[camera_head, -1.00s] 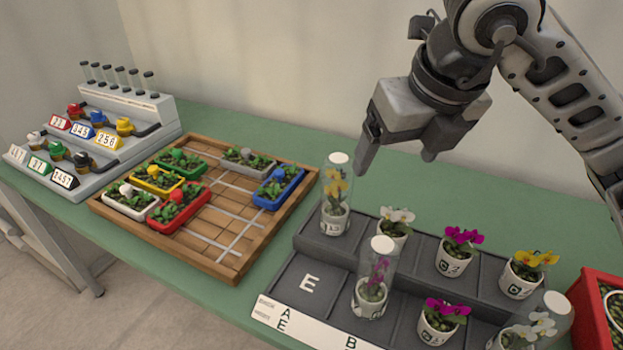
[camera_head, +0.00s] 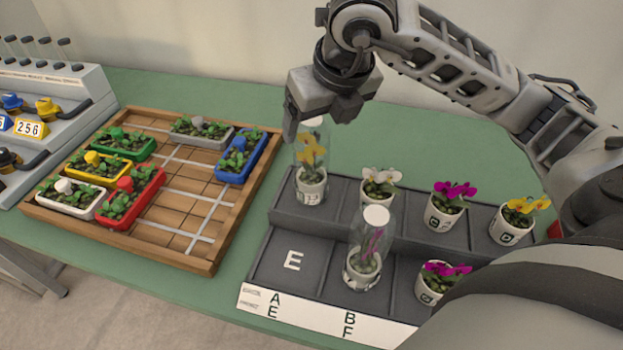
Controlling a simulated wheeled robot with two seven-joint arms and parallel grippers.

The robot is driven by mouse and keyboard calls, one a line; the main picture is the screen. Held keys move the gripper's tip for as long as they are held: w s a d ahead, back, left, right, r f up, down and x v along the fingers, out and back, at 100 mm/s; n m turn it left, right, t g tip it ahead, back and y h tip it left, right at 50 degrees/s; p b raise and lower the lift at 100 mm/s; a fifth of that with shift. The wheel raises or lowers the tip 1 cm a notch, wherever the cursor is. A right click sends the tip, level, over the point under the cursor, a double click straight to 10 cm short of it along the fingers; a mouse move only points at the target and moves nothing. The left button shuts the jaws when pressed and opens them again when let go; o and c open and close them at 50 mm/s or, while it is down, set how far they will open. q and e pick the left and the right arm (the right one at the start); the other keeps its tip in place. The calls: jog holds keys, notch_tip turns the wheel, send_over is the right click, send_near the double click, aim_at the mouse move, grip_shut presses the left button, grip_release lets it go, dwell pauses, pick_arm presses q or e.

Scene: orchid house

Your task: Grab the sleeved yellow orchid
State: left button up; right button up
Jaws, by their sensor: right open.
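The sleeved yellow orchid (camera_head: 311,172) stands upright in a white pot inside a clear sleeve, in the back left compartment of the dark stepped tray (camera_head: 262,262). My right gripper (camera_head: 318,128) is open and points down at the top of the sleeve. Its fingers overlap the sleeve's top in the picture; I cannot tell whether they touch it. A second yellow orchid (camera_head: 518,218), without a sleeve, stands at the right of the back row. My left gripper is not in view.
A white orchid (camera_head: 380,187) is right beside the sleeved yellow one. A sleeved purple orchid (camera_head: 365,252) and unsleeved purple ones (camera_head: 447,204) stand in the tray. A wooden grid board (camera_head: 190,250) with planter boxes lies left. Green table behind the tray is clear.

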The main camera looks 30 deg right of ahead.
aim_at(311, 162)
jog(key=x, duration=0.3)
jog(key=p+x, duration=0.1)
jog(key=x, duration=0.1)
jog(key=shift+w+a, duration=0.2)
jog(key=shift+a, duration=0.15)
jog(key=shift+r, duration=0.1)
jog(key=c, duration=1.5)
